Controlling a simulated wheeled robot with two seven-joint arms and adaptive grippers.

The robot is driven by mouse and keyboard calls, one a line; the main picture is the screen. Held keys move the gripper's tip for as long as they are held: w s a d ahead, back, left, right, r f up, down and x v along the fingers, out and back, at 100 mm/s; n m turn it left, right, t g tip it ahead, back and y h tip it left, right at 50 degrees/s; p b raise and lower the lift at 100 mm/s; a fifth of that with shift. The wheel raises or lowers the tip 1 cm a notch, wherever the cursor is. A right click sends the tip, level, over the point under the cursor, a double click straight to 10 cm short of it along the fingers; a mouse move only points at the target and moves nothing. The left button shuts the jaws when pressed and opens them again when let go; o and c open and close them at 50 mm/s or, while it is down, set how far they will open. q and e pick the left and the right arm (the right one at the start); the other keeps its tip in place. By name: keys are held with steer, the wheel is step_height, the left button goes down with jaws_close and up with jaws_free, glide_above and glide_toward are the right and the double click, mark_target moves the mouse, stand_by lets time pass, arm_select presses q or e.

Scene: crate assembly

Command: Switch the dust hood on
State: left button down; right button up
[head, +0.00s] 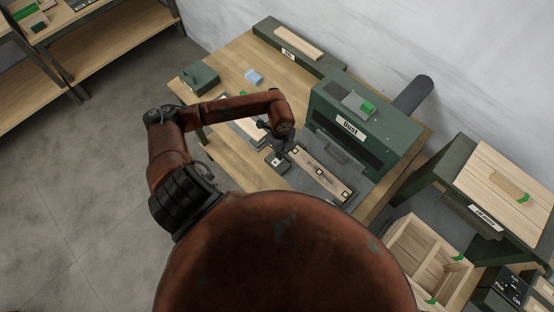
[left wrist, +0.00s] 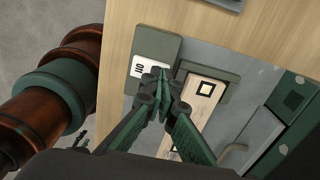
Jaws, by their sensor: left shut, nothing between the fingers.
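The dust hood (head: 350,130) is a dark green box labelled "Dust" at the back right of the wooden table. A small green box (head: 277,163) with a pale label sits in front of it. In the left wrist view the box (left wrist: 156,48) carries a white plate (left wrist: 150,68) with dark marks that I cannot read surely. My left gripper (head: 279,152) is shut and empty, its fingertips (left wrist: 160,73) over the plate's edge. I cannot tell whether they touch it. My right gripper is not in view.
A long wooden board (head: 322,172) with square markers lies on a grey plate right of the small box. A green box (head: 200,78) and a blue item (head: 254,77) stand on the table (head: 228,63). An open wooden crate (head: 408,240) stands at the lower right.

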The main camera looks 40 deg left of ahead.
arm_select(q)
steer(key=shift+f, duration=0.4)
steer(key=shift+r+p, duration=2.3)
steer(key=shift+r, duration=1.3)
